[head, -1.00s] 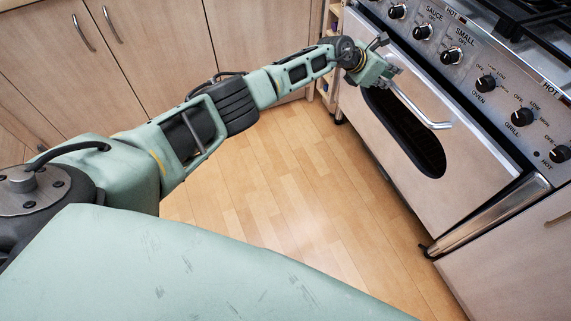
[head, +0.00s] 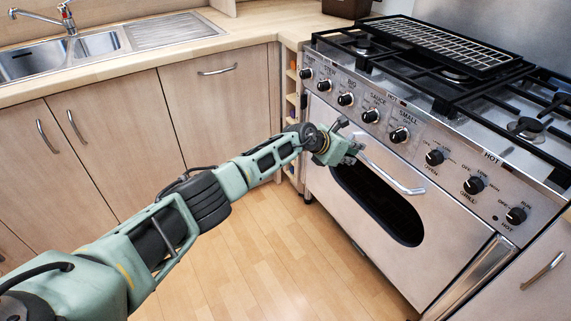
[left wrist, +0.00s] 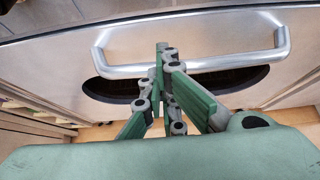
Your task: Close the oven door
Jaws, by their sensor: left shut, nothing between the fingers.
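The oven door (head: 320,190) is a steel panel with a dark oval window (head: 385,207) and a bar handle (head: 392,174). It stands upright under the knob panel, flush or nearly so; I cannot tell whether a small gap is left. My left gripper (head: 354,151) is at the left end of the handle in the head view. In the left wrist view its fingers (left wrist: 162,48) are shut and empty, and overlap the handle bar (left wrist: 235,62). Whether they touch the handle or door is unclear. My right gripper is not in view.
The knob panel (head: 385,122) lies just above the door, under the hob (head: 500,100) with its black grates. Wooden cupboards (head: 110,145) and a sink (head: 95,45) stand to the left. The wooden floor (head: 270,255) before the oven is clear.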

